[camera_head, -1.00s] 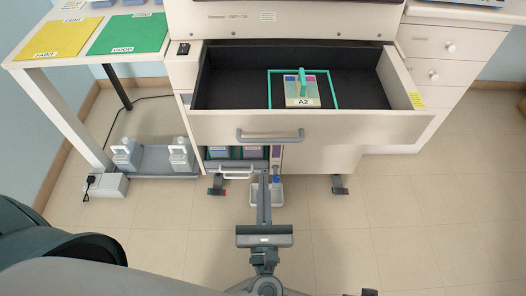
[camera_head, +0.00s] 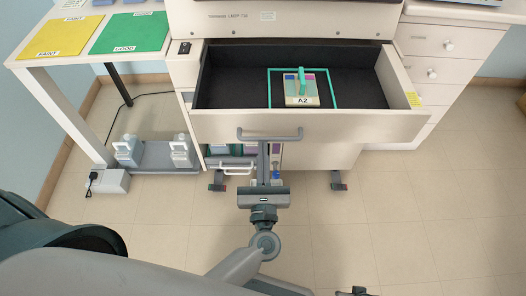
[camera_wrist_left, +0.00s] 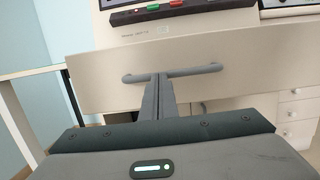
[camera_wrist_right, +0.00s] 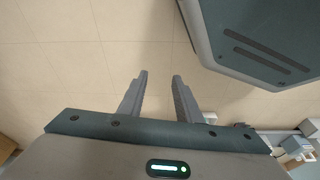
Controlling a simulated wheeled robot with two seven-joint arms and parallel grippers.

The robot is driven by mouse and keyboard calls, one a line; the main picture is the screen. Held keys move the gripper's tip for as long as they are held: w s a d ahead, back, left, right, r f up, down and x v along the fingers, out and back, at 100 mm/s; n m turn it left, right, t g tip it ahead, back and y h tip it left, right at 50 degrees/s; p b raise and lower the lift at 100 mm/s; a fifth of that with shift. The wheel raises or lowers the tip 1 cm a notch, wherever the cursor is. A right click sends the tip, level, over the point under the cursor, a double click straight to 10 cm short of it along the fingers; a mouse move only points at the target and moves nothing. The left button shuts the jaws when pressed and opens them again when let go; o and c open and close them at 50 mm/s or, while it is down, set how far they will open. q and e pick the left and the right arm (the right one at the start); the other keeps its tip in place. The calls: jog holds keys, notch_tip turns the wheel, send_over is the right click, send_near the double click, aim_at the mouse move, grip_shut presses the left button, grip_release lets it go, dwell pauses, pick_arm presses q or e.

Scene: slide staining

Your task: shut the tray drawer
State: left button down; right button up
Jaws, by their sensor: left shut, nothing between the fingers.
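The tray drawer (camera_head: 350,126) of the cream machine stands pulled open, with a grey bar handle (camera_head: 270,137) on its front. Inside lies a small rack labelled A2 (camera_head: 302,92), with a green grip, within a green outlined square on the dark drawer floor. My left gripper (camera_head: 263,148) is shut and empty, its fingertips close to the handle. In the left wrist view the fingertips (camera_wrist_left: 160,78) overlap the handle's bar (camera_wrist_left: 195,70); I cannot tell whether they touch it. My right gripper (camera_wrist_right: 160,80) shows only in its own wrist view, open and empty over the floor.
A side table at left holds a yellow mat (camera_head: 60,38) and a green mat (camera_head: 128,33). White bottles (camera_head: 128,150) stand on its low shelf. A smaller handle (camera_head: 238,165) sits below the drawer. A cream cabinet (camera_head: 440,70) stands at right; the floor there is clear.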

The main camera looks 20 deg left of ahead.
aim_at(263, 100)
pick_arm(q)
jog(key=shift+w, duration=0.1)
